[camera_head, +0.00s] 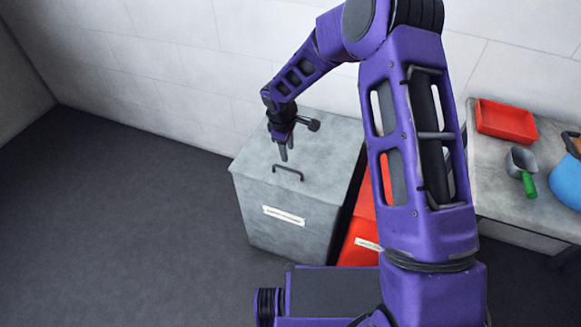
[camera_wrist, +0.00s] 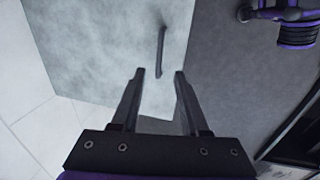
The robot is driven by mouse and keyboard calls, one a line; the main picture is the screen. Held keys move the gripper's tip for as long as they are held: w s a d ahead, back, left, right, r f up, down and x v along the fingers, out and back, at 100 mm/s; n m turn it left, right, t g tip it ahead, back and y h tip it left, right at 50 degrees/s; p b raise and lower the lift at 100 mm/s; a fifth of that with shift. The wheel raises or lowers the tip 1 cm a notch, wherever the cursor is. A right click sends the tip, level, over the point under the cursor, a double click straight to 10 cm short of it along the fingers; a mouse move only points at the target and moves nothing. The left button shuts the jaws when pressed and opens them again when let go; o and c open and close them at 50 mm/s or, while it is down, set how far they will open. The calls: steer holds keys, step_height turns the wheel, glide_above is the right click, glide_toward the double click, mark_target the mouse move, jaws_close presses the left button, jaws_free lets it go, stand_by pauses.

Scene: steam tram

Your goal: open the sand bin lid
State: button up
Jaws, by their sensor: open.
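The sand bin (camera_head: 272,210) is a grey metal box with a pale label on its front, standing against the wall in the head view. Its flat lid (camera_head: 258,155) is shut, with a dark bar handle (camera_head: 288,172) near the front edge. In the wrist view the lid (camera_wrist: 100,40) fills the upper left, and the handle (camera_wrist: 161,52) stands beyond the fingertips. My gripper (camera_head: 284,155) points down above the lid, just behind the handle in the head view. In the wrist view my gripper (camera_wrist: 158,74) is open, with nothing between its fingers.
A red box (camera_head: 362,232) with a label stands right of the bin, partly hidden by my arm. Further right, a table (camera_head: 490,195) holds a red tray (camera_head: 505,120), a scoop with a green handle (camera_head: 522,168) and a blue pot (camera_head: 567,182). The floor at left is clear.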

steer(key=b, duration=0.1)
glide_toward(290, 166)
steer(key=s+f, duration=0.1)
steer(key=f, duration=0.1)
steer(key=s+d+f, duration=0.1)
steer(key=s, duration=0.1)
steer(key=shift+s+f, duration=0.15)
steer(key=shift+f, duration=0.25)
jaws_close()
stand_by(0.9)
